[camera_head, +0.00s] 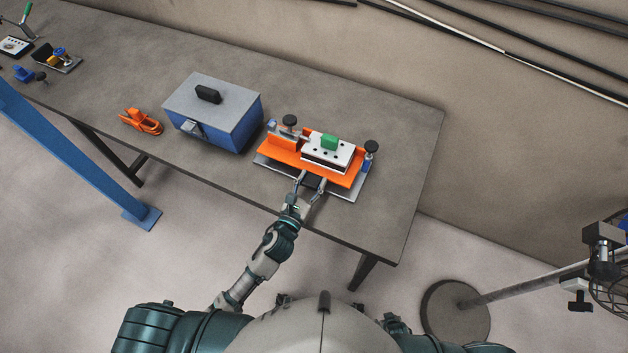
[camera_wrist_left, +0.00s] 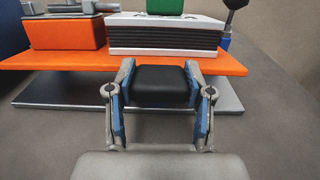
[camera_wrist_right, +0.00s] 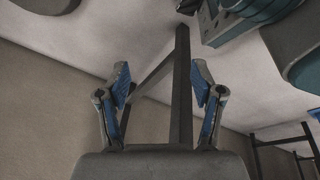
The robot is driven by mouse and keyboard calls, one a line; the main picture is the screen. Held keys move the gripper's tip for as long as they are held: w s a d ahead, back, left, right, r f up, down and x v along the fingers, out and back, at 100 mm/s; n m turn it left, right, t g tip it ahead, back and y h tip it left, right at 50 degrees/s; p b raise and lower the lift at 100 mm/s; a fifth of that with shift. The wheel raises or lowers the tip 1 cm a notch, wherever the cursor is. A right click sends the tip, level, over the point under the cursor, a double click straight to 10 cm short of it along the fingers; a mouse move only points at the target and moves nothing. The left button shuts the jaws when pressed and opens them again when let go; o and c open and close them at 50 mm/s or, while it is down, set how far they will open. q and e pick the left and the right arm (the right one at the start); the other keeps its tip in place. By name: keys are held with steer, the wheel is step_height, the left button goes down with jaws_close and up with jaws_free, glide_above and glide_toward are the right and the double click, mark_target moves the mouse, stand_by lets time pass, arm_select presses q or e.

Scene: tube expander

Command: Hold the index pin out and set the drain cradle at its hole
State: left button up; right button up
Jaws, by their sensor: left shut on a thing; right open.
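The orange cradle plate (camera_head: 277,149) sits tilted over a grey base plate (camera_head: 267,163) near the right end of the bench. It carries a white-and-black block (camera_head: 318,152) with a green top piece (camera_head: 329,142). My left gripper (camera_head: 312,182) is at the front edge, shut on a black block-shaped handle (camera_wrist_left: 160,86). Black knobs stand at the fixture's back left (camera_head: 289,121) and right (camera_head: 371,147); I cannot tell which is the index pin. The hole is not visible. My right gripper (camera_wrist_right: 160,78) is open and empty, away from the fixture.
A blue box with a grey lid (camera_head: 213,101) stands left of the fixture, close beside it. An orange clamp-like tool (camera_head: 140,121) lies further left. Bare bench (camera_head: 405,165) lies to the right. A round-based stand (camera_head: 455,310) is on the floor at right.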

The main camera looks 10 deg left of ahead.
mark_target(373, 145)
steer(key=w+d+r+n+t, duration=0.5)
steer(key=w+r, duration=0.5)
steer(key=w, duration=0.2)
steer(key=w+d+r+n+t, duration=0.45)
steer(key=w+r, duration=0.45)
steer(key=w, duration=0.3)
steer(key=w+a+r+n+t+y, duration=0.1)
steer(key=w+r+n+t+y, duration=0.1)
steer(key=w+r+n, duration=0.45)
steer(key=w+a+r+n+t+y, duration=0.1)
steer(key=w+r+n+t+y, duration=0.15)
steer(key=r, duration=0.75)
steer(key=s+a+r+n+g+y, duration=0.1)
steer(key=a+r+n+g+y, duration=0.3)
steer(key=r+n, duration=0.7)
steer(key=s+a+r+n+g+y, duration=0.1)
steer(key=a+r+n+g+y, duration=0.1)
steer(key=a+r+n+y, duration=0.9)
steer(key=w+a+n+h, duration=0.1)
steer(key=w+a, duration=0.2)
steer(key=w+a+f+h, duration=0.1)
steer(key=w+a+h, duration=0.1)
steer(key=w+a, duration=0.1)
steer(key=w+a+f+n+h, duration=0.1)
steer(key=w+a, duration=0.2)
steer(key=shift+w+n+h, duration=0.25)
steer(key=shift+w+n, duration=0.05)
steer(key=shift+n, duration=0.05)
